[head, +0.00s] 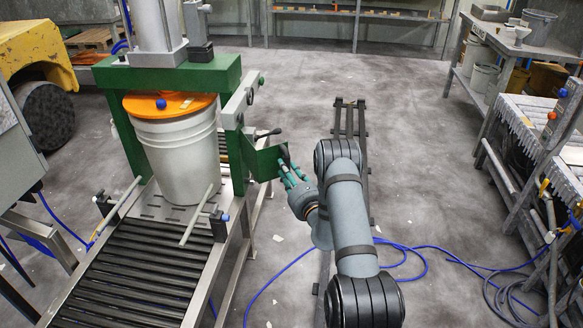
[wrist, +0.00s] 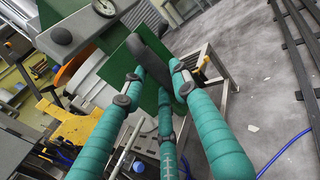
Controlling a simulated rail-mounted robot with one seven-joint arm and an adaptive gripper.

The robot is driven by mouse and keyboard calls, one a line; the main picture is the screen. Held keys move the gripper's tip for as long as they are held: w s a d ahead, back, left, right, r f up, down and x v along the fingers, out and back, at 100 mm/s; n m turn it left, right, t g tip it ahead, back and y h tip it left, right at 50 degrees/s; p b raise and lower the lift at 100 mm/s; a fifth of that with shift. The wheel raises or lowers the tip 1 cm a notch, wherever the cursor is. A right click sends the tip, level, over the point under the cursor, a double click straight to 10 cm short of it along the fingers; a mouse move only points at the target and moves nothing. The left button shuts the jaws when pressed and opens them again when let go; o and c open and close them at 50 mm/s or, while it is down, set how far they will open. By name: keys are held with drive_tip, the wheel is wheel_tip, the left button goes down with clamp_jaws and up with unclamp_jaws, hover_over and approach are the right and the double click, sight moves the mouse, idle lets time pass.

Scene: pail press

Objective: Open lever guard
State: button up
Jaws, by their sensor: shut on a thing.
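The lever guard is a green plate (head: 267,162) on the right post of the green press frame (head: 233,140). It stands out from the post toward my gripper. My gripper (head: 289,176) has teal fingers and is at the guard's outer edge. In the wrist view the fingers (wrist: 160,85) are closed around the handle area; exact contact is partly hidden. A black-tipped lever (head: 268,133) sticks out just above the guard.
A white pail (head: 182,150) with an orange lid (head: 168,105) stands under the press. A roller conveyor (head: 135,268) runs toward the front left. Blue hoses (head: 420,247) lie on the floor. A workbench (head: 520,45) stands at the right.

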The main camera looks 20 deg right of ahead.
drive_tip(key=shift+s+a+r, duration=0.1)
drive_tip(key=shift+s+a, duration=0.15)
drive_tip(key=shift+a, duration=0.35)
drive_tip(key=shift+s+a, duration=0.2)
drive_tip(key=shift+a, duration=0.4)
drive_tip(key=shift+c, duration=0.2)
drive_tip(key=a, duration=0.2)
drive_tip(key=s+a+b, duration=0.1)
drive_tip(key=a, duration=0.2)
drive_tip(key=shift+s, duration=0.15)
drive_tip(key=o, duration=1.2)
drive_tip(key=shift+d, duration=0.1)
drive_tip(key=shift+c, duration=0.2)
wheel_tip(320, 180, up, 10)
